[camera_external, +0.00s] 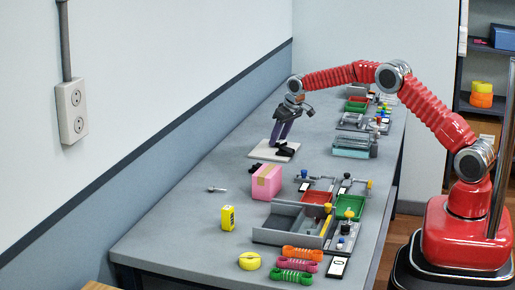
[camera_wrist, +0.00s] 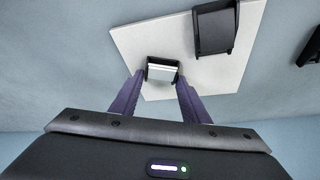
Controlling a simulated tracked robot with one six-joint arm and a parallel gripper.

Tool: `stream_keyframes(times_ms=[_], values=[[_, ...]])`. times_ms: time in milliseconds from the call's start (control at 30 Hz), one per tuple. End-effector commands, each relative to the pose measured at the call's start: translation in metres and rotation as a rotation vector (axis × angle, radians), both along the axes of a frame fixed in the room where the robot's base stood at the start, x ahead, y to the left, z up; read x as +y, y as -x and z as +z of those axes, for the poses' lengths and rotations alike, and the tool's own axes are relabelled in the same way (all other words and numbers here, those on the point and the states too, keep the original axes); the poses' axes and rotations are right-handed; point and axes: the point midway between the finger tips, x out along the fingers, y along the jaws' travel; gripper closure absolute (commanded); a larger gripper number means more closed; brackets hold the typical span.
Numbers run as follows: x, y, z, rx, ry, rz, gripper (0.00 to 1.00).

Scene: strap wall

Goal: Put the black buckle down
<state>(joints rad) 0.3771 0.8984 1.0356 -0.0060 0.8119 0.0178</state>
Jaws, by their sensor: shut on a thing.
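The black buckle (camera_wrist: 162,71) sits between the purple fingertips of my gripper (camera_wrist: 160,78) in the wrist view, and the jaws are shut on it. A pale flat face shows on it. A second, larger black piece (camera_wrist: 214,30) is on the plate beside the held one. In the external view my gripper (camera_external: 281,138) points down over the white plate (camera_external: 263,151), with black parts (camera_external: 286,151) at its tips. I cannot tell whether the held buckle touches the plate.
A pink box (camera_external: 266,182) and small black pieces (camera_external: 254,168) stand just in front of the plate. A grey tray (camera_external: 276,236) and red and green bins (camera_external: 350,207) are nearer. A clear teal box (camera_external: 353,145) is to the right. The table's left part is mostly clear.

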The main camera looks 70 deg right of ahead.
Motion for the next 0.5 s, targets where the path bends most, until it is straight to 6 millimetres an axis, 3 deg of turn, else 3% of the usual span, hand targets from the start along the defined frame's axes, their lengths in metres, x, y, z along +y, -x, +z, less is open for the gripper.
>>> stream_keyframes(times_ms=[200,233,500], values=[[0.0,0.0,-0.0015,0.0,0.0,0.0,0.81],[0.0001,0.0001,-0.002,0.001,0.0,0.0,0.57],[0.0,0.0001,-0.0016,0.001,0.0,0.0,0.39]])
